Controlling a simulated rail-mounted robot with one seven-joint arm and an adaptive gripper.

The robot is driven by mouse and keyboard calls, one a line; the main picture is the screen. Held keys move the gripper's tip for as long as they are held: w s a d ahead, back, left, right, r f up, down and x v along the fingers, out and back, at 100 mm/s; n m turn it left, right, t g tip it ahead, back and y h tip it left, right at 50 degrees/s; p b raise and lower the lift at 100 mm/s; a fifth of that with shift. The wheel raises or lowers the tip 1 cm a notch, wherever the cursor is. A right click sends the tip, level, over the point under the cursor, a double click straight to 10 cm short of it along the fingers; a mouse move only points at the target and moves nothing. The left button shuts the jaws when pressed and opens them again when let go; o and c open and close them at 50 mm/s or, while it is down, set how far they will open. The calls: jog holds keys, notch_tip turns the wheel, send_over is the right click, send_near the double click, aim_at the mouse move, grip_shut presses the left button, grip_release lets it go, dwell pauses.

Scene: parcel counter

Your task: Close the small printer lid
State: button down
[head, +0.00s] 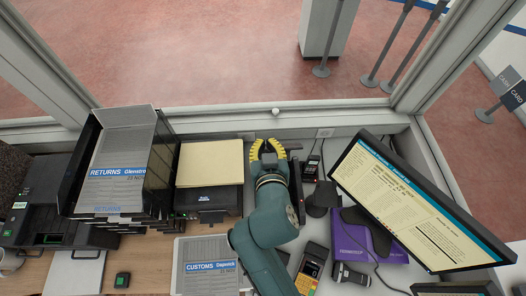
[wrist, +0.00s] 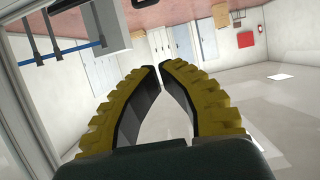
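My gripper (head: 267,146) reaches over the middle of the counter, near the window sill. In the wrist view its yellow ribbed fingers (wrist: 157,68) curve in until their tips almost meet, with only a thin slit and nothing held between. A narrow dark device (head: 297,187) stands just right of my gripper and forearm; it may be the small printer, but my arm hides much of it. I cannot make out its lid or whether anything touches it. The wrist view shows no printer or lid, only the far room.
A black printer (head: 207,199) with a cream sheet on top stands left of my gripper. Left of it is a returns tray (head: 157,170). The window sill (head: 220,125) runs behind.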

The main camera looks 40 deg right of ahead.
jog(key=w+d+f, duration=0.1)
jog(key=f, duration=0.1)
jog(key=w+d+f+p, duration=0.1)
jog(key=d+f, duration=0.1)
jog(key=w+d+f, duration=0.1)
jog(key=w+f, duration=0.1)
jog(key=shift+w+d+p, duration=0.1)
jog(key=shift+d+p, duration=0.3)
jog(key=shift+a+f, duration=0.15)
